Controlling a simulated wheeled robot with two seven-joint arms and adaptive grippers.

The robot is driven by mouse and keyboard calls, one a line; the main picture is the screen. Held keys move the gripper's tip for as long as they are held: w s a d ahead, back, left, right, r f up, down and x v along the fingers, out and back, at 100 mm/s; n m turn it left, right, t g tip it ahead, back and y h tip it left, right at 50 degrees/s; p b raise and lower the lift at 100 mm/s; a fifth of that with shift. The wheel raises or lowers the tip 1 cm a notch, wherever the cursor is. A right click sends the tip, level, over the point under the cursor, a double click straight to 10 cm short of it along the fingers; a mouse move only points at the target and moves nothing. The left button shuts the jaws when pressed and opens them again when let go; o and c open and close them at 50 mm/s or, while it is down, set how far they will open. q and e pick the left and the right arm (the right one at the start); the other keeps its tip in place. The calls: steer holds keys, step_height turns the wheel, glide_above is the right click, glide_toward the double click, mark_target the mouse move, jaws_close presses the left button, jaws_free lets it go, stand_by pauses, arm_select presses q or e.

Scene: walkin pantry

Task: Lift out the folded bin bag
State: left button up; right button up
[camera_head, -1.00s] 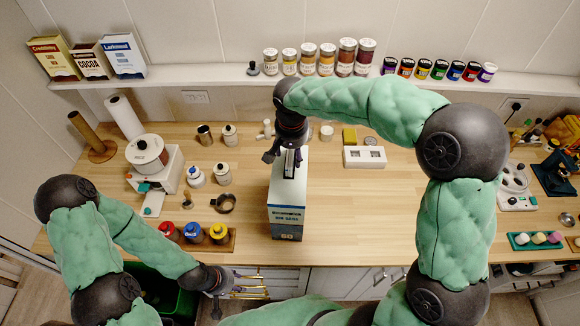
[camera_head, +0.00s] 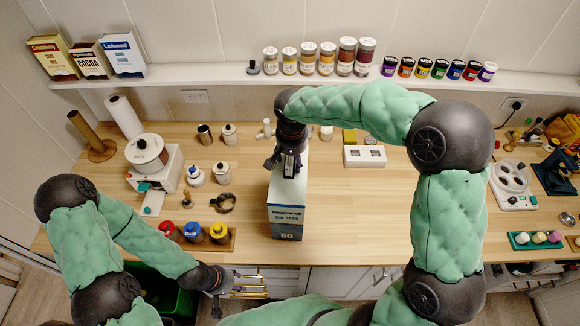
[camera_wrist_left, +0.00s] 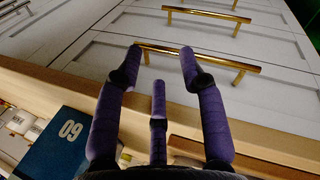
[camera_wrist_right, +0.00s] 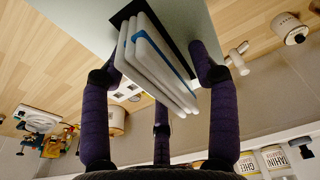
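The folded bin bag (camera_wrist_right: 158,68) is a stack of white, flat layers with a blue stripe. It stands up out of the dark slot in the top of a blue and white box (camera_head: 287,216) marked 60 on the counter. My right gripper (camera_head: 288,160) is above the box, pointing down. In the right wrist view my right gripper (camera_wrist_right: 158,48) has its fingers spread on either side of the bag; firm contact is not visible. My left gripper (camera_head: 232,283) is open and empty in front of the counter's front edge, near gold drawer handles (camera_wrist_left: 205,15).
A white socket block (camera_head: 365,156) lies behind right. The counter (camera_head: 345,225) right of the box is clear. A shelf with jars (camera_head: 327,60) runs behind.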

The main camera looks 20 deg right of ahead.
steer(key=c, duration=0.9)
steer(key=shift+r, duration=0.1)
step_height(320, 180, up, 18)
steer(key=shift+r+p, duration=0.1)
steer(key=shift+p, duration=0.35)
stand_by(0.4)
